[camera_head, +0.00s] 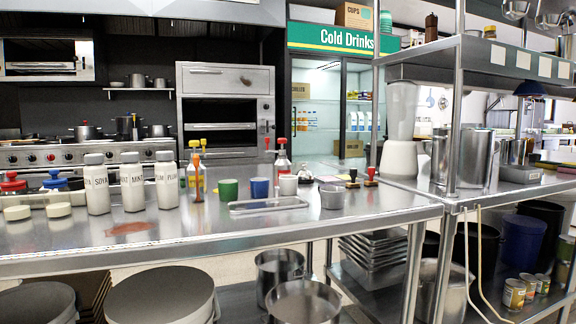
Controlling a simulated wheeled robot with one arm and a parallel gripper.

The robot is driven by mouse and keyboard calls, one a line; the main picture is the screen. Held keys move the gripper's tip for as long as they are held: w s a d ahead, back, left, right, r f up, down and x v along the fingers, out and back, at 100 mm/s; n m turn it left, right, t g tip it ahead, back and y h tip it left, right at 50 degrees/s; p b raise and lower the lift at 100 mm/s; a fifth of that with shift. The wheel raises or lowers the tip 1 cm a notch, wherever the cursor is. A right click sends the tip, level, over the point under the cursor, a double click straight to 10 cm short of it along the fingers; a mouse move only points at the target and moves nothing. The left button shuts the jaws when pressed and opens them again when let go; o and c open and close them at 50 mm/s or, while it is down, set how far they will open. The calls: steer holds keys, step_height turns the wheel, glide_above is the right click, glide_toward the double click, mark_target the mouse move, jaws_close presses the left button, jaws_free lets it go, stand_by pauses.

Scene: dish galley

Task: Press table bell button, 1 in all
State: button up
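I cannot make out a table bell or its button for certain. A small silvery thing (305,175) stands behind the white cup (288,185) on the steel counter (250,222), too small and partly hidden to tell what it is. Two small stamp-like things with dark or red tops (371,176) stand on the counter's right part. My gripper is not in view.
White labelled jars (131,182) stand at the counter's left. A green cup (228,189), a blue cup (260,188), a shallow tray (268,205) and a metal cup (331,196) stand mid-counter. A shelf post (457,110) rises at right. The counter's front strip is mostly clear.

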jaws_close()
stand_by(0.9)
